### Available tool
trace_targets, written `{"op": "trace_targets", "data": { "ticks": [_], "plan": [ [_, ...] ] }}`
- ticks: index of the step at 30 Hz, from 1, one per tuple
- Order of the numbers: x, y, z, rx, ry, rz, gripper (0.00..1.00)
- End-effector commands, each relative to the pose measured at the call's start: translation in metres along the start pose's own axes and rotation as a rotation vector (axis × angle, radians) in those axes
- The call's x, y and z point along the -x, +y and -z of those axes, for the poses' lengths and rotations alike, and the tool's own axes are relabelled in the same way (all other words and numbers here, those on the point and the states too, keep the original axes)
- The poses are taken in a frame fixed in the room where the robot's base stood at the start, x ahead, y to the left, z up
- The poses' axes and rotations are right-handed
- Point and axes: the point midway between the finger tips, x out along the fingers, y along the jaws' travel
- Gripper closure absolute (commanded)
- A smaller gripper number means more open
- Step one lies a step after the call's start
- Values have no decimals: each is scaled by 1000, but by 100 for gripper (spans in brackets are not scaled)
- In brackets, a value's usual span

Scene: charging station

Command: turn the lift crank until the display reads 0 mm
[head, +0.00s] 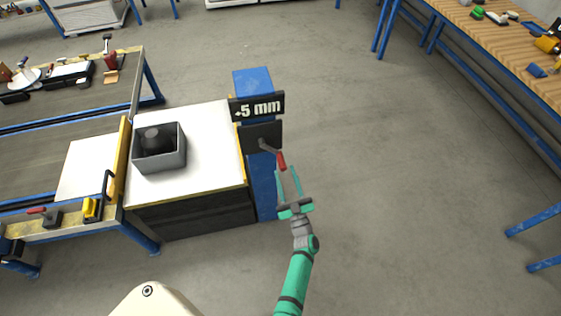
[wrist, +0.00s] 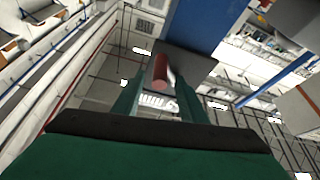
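The display (head: 257,107) on the blue lift column (head: 252,82) reads +5 mm. Below it, the lift crank (head: 266,147) has a grey arm slanting down to the right and a red handle (head: 281,160) at its end. My gripper (head: 287,170) is just below the handle, fingers pointing up at it. The fingers are apart, with a gap visible beside the handle. I cannot tell whether either finger touches it.
A white-topped platform (head: 214,160) stands left of the column, carrying a grey bin (head: 160,166) with a dark round object. A workbench (head: 62,110) with tools adjoins it at left. Another bench (head: 500,45) is at upper right. The floor right of the column is clear.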

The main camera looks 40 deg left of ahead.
Motion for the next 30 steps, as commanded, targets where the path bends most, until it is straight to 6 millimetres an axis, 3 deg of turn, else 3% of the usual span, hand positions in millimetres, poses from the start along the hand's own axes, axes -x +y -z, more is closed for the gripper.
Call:
{"op": "trace_targets", "data": {
  "ticks": [3,9,22,27,30],
  "plan": [
    [-22,0,0,0,2,1,61],
    [-44,2,0,0,0,-2,61],
    [-52,3,0,1,-2,-5,61],
    [-52,3,0,1,-2,-5,100],
    [-52,3,0,1,-2,-5,100]
  ]
}}
